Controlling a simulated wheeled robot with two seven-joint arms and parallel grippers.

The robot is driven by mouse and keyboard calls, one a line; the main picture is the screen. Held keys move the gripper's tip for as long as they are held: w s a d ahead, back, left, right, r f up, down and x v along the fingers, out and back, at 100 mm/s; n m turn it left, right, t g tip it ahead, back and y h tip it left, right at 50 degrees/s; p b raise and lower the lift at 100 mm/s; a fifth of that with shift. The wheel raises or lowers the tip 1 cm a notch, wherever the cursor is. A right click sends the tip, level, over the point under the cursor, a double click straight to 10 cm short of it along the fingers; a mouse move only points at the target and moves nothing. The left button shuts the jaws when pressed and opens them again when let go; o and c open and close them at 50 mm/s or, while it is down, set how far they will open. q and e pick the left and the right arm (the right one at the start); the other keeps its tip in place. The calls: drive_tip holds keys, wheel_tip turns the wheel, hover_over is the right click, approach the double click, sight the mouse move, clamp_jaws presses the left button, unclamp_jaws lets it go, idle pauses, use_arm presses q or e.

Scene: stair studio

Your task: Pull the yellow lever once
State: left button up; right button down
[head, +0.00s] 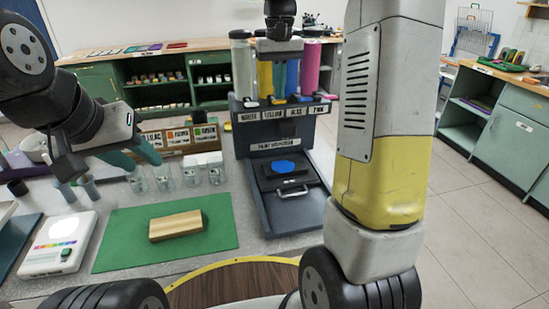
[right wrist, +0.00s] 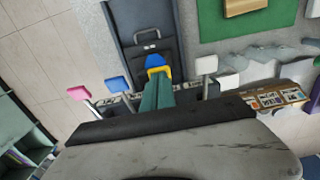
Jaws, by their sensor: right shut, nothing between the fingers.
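The paint dispenser (head: 282,112) stands at the back of the table with white, yellow, blue and pink tubes and a lever under each. The yellow lever (right wrist: 158,71) shows in the right wrist view, just beyond the fingertips of my right gripper (right wrist: 158,82). Its teal fingers are together and empty and hide the lever's stem; I cannot tell whether they touch it. My left gripper (head: 134,160) is open and empty above the table's left side, near clear glasses (head: 190,175).
The white lever (right wrist: 206,65) and blue lever (right wrist: 118,84) flank the yellow one; the pink lever (right wrist: 79,92) is farther out. A wooden block (head: 176,226) rests on a green mat (head: 220,235). A white scale (head: 50,260) stands left.

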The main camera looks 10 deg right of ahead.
drive_tip(key=shift+f, duration=2.45)
drive_tip(key=shift+r, duration=3.05)
wheel_tip(320, 180, up, 6)
